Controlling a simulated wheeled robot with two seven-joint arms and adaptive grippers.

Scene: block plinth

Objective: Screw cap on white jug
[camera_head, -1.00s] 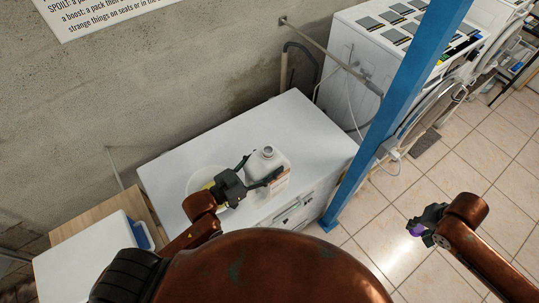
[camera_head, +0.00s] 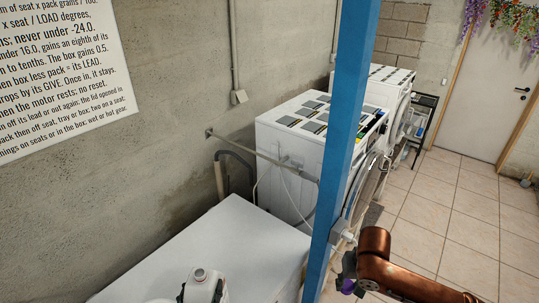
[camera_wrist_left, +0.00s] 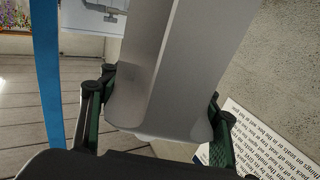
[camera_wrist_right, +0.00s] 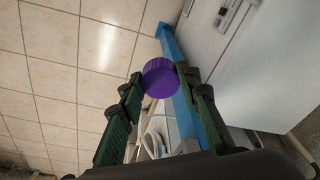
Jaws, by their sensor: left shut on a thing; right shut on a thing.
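The white jug (camera_head: 200,278) stands at the bottom edge of the head view with its neck up and no cap on it. Its lower part is cut off there. In the left wrist view my left gripper (camera_wrist_left: 160,92) has one finger on each side of the pale jug body (camera_wrist_left: 165,60) and is shut on it. My right gripper (camera_head: 348,272) is out to the right, beyond the blue post, well apart from the jug. In the right wrist view it is shut on a round purple cap (camera_wrist_right: 160,77), held between the fingertips.
A blue post (camera_head: 345,130) stands between the jug and my right gripper. The white cabinet top (camera_head: 235,235) is clear behind the jug. White machines (camera_head: 300,150) stand along the wall. A printed sign (camera_head: 65,75) hangs at left. Tiled floor (camera_head: 445,235) lies open at right.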

